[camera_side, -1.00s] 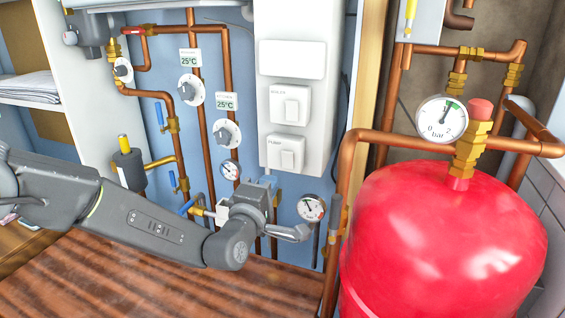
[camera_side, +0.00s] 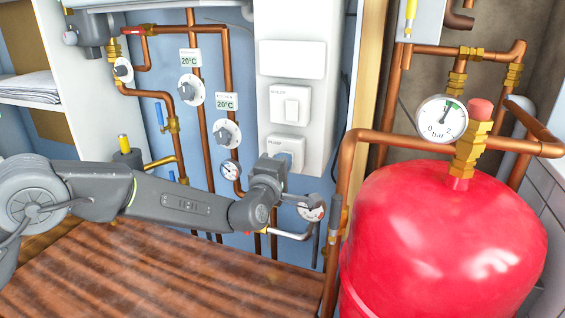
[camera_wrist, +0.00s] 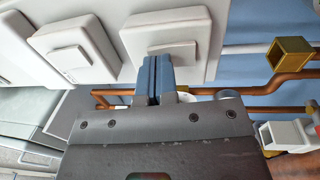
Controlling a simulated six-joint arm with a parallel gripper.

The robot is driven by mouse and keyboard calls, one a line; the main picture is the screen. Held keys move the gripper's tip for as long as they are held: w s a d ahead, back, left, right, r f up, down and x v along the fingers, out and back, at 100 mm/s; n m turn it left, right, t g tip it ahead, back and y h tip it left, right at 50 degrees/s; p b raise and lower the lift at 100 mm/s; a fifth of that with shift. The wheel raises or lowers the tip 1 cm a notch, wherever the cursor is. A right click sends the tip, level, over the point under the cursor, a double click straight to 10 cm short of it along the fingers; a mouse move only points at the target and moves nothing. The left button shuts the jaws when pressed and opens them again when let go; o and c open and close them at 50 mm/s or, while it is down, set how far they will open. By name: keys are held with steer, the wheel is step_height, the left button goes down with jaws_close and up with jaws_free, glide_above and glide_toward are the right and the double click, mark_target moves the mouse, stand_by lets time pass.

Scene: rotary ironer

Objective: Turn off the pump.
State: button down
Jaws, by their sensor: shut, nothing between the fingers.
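The pump switch (camera_side: 281,143) is a white square plate with a rocker, low on the white panel, labelled PUMP. My gripper (camera_side: 284,157) is in front of it and hides most of its rocker. In the wrist view the pump switch (camera_wrist: 195,42) lies straight ahead of my gripper (camera_wrist: 157,60). The blue-grey fingers are shut together with nothing between them, and their tips overlap the near edge of the rocker. I cannot tell whether they touch it. Which way the rocker is tilted is not clear.
The boiler switch (camera_side: 291,104) sits just above, and also shows in the wrist view (camera_wrist: 70,58). Copper pipes (camera_side: 345,190) and a small gauge (camera_side: 313,212) are close by. A red tank (camera_side: 440,230) stands at the right. A wooden worktop (camera_side: 170,275) lies below.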

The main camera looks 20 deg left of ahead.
steer(key=shift+w+r, duration=0.15)
steer(key=shift+w, duration=0.05)
steer(key=s+r, duration=0.1)
steer(key=s, duration=1.3)
steer(key=shift+r, duration=0.3)
